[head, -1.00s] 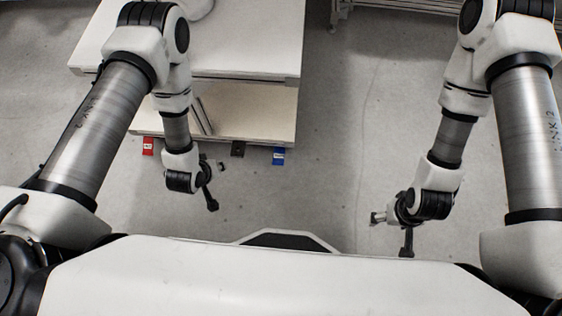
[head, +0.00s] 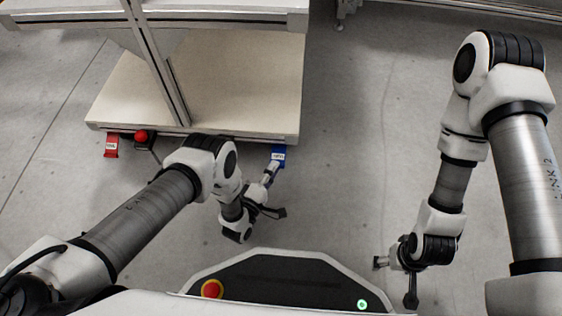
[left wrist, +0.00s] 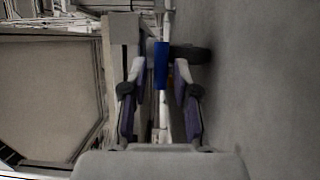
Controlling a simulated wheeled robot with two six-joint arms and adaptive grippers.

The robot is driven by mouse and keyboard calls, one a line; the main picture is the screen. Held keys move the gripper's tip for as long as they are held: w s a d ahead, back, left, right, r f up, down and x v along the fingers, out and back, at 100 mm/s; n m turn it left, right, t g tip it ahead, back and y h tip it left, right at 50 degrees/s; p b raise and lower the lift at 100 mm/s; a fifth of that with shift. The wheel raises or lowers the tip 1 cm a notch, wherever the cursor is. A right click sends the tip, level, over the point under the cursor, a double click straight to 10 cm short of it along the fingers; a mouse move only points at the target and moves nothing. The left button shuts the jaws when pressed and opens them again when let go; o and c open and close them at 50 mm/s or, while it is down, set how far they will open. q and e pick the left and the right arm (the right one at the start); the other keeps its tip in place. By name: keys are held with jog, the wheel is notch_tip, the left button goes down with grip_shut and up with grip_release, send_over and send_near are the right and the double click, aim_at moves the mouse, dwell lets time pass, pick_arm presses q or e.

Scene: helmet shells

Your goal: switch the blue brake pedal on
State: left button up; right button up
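The blue brake pedal (head: 278,155) sticks out from the lower front edge of the white cart, near its right corner, with a white label on top. My left gripper (head: 271,172) is close in front of it, pointing towards it. In the left wrist view the blue pedal (left wrist: 162,65) appears between the two fingers of my left gripper (left wrist: 158,82), which are spread apart; I cannot tell whether they touch it. My right gripper (head: 380,262) hangs low over the floor at the right, away from the cart; its fingers are too small to read.
The cart's shelf (head: 240,85) fills the upper left, with a metal upright in front. A red pedal (head: 111,147) sits at its left, with a round red knob (head: 141,136) beside it. The grey floor (head: 340,150) right of the cart is clear.

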aim_at(281, 157)
pick_arm(q)
jog(key=x, duration=0.1)
jog(key=b+x, duration=0.1)
jog(key=x, duration=0.1)
jog(key=b+x, duration=0.1)
jog(key=x, duration=0.1)
jog(key=shift+a+f, duration=0.1)
jog(key=shift+f, duration=0.15)
jog(key=shift+w, duration=0.3)
jog(key=shift+r, duration=0.2)
grip_shut()
jog(key=shift+f+b, duration=0.1)
jog(key=shift+b, duration=0.2)
